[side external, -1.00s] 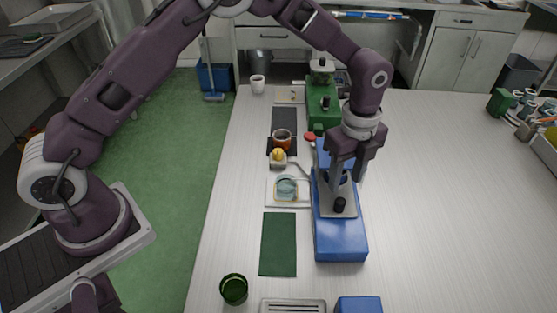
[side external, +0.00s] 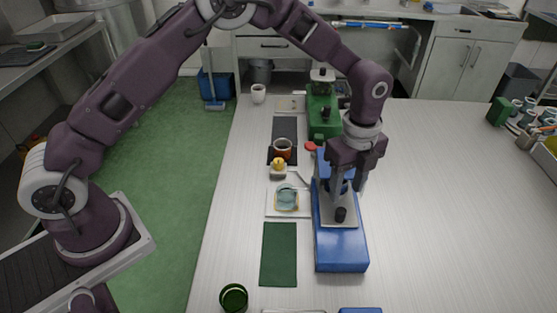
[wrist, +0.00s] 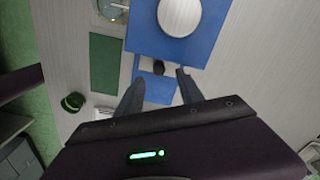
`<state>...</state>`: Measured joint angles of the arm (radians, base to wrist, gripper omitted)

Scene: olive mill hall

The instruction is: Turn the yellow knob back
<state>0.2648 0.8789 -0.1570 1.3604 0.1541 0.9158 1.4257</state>
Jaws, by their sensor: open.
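The yellow knob (side external: 278,162) sits on a small pale block left of the blue device, in the side view. The wrist view does not show it. The blue device (side external: 340,248) has a grey plate and a black knob (side external: 340,214) near its front; the wrist view shows a black knob (wrist: 158,68) between my fingers in the picture. My gripper (side external: 349,187) is open and points down over the blue device, right of the yellow knob. My fingers (wrist: 160,80) hold nothing; I cannot tell whether they touch the device.
A dark green mat (side external: 279,254) and a green cup (side external: 234,297) lie toward the front left. A glass dish (side external: 286,197), an amber cup (side external: 283,149) and a green machine (side external: 323,116) stand close by. The table right of the blue device is clear.

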